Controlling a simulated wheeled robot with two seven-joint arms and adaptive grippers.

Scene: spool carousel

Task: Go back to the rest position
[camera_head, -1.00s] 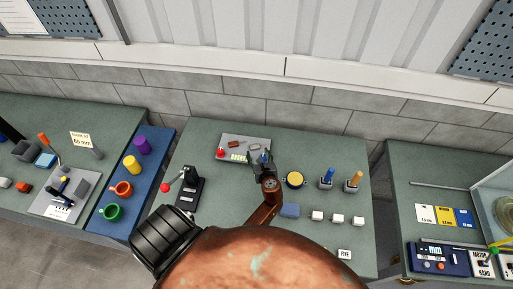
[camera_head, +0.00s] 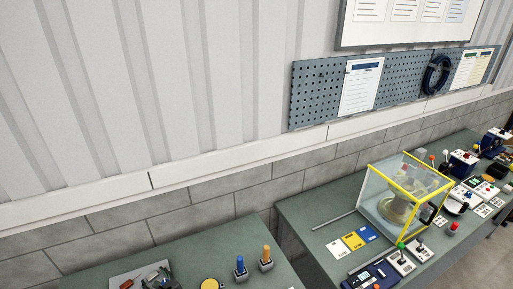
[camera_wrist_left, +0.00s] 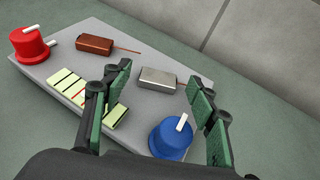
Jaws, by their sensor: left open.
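My left gripper (camera_wrist_left: 160,88) is open in the left wrist view, its two green-padded fingers apart with nothing held. Beyond and between the fingers lies a light grey panel (camera_wrist_left: 130,55) on the green bench. On it are a blue knob (camera_wrist_left: 170,140) near the right finger, a red knob (camera_wrist_left: 32,44) at the left, a brown block (camera_wrist_left: 95,44) and a silver block (camera_wrist_left: 157,80). In the head view only part of the left gripper (camera_head: 162,279) shows at the bottom edge, over the panel. My right gripper is not in view.
In the head view, a blue and an orange peg (camera_head: 266,254) stand on the near bench, right of a yellow disc (camera_head: 210,284). Farther right, another bench carries a yellow-edged clear case (camera_head: 405,192), cards and a control box (camera_head: 371,277). A gap separates the benches.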

